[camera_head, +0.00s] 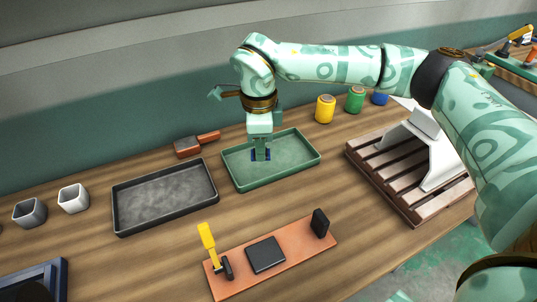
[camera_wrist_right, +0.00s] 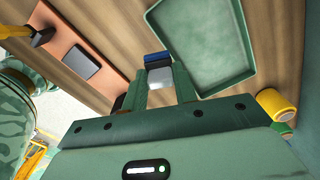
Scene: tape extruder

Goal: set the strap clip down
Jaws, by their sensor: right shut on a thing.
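My right gripper (camera_head: 261,157) points down over the green tray (camera_head: 305,164) at the back middle. It is shut on the strap clip (camera_head: 268,155), a small dark blue piece that shows on both sides of the fingertips. In the right wrist view the clip (camera_wrist_right: 157,58) shows as dark blue bands beyond the fingers, with a pale grey part between them. The fingers hide much of it. I cannot tell whether the clip touches the tray floor. The tray is otherwise empty. My left gripper is not in view.
A dark grey empty tray (camera_head: 122,212) lies to the left. An orange-brown board (camera_head: 290,240) with a yellow-handled clamp (camera_head: 207,238) and black blocks is in front. Yellow (camera_head: 325,110), green and blue spools stand behind right, near a slatted pallet (camera_head: 385,178). Two small cups stand at left.

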